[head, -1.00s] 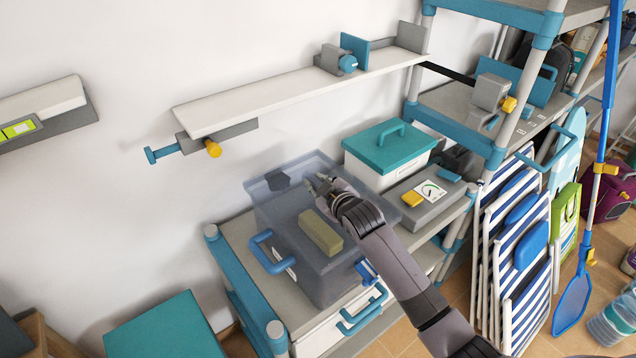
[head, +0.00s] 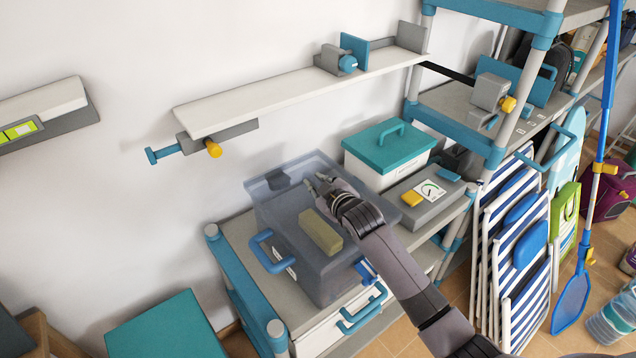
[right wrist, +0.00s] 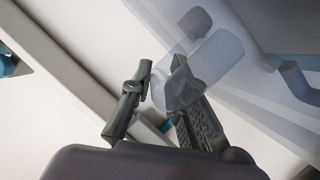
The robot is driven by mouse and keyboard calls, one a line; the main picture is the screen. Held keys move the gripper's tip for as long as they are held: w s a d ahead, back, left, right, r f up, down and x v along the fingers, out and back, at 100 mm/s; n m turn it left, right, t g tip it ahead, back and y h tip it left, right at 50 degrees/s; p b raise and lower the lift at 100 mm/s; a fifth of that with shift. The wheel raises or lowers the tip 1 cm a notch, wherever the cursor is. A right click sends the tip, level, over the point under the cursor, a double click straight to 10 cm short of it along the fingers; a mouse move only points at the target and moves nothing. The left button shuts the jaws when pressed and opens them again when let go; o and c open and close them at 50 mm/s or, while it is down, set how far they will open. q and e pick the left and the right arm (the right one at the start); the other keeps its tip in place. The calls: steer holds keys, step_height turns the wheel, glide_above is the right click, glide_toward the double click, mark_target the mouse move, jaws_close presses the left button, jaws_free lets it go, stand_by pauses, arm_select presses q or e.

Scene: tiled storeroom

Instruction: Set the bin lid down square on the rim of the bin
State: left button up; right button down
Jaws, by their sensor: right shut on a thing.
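The bin (head: 325,284) is a grey-blue, see-through box with blue handles, standing on the low shelf unit. The see-through lid (head: 305,168) is over the bin's top. Lid and bin are hard to tell apart, and I cannot tell whether the lid touches the rim all round. My right gripper (head: 319,184) is at the far right part of the lid. In the right wrist view it (right wrist: 158,100) is shut on a clear rounded part of the lid (right wrist: 195,72). My left gripper is out of view.
A khaki block (head: 320,232) shows within the bin's outline. A white box with a teal lid (head: 388,147) and a grey device (head: 430,198) stand right of the bin. A wall shelf (head: 290,92) hangs above. Folded striped chairs (head: 515,250) stand at right.

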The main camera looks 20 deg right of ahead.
steer(key=shift+r+p, duration=0.1)
steer(key=shift+p, duration=0.3)
stand_by(0.5)
steer(key=shift+f+b, duration=0.85)
steer(key=shift+f, duration=0.65)
steer(key=c, duration=1.5)
jaws_free()
steer(key=shift+o, duration=0.2)
step_height(320, 180, up, 4)
glide_above(338, 227)
steer(key=shift+f, duration=0.15)
